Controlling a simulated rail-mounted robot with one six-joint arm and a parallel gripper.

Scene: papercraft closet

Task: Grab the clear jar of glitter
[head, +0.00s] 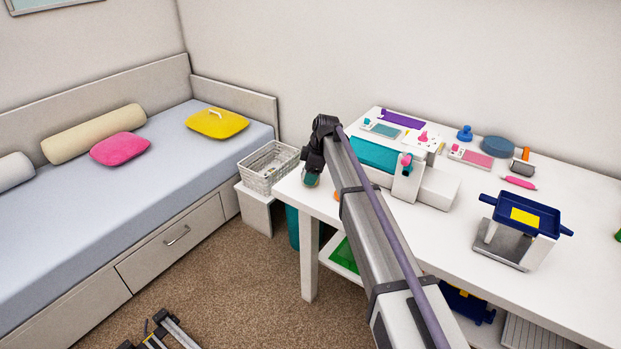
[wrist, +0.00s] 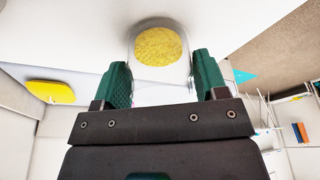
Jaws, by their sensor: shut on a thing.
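The clear jar (wrist: 160,45) shows in the wrist view with yellow glitter in it, between the green fingers of my gripper (wrist: 161,80). My gripper is shut on the jar, with one finger on each side of it. In the head view my gripper (head: 312,181) is at the left end of the white table (head: 335,208), close to its edge. The jar is small and mostly hidden by the gripper there. I cannot tell whether the jar still touches the tabletop.
A white wicker basket (head: 268,167) on a small stand is just left of the table. A teal die-cut machine (head: 375,155) stands right of my gripper. A navy tray (head: 525,214) is farther right. A bed with a yellow cushion (head: 216,123) is at left.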

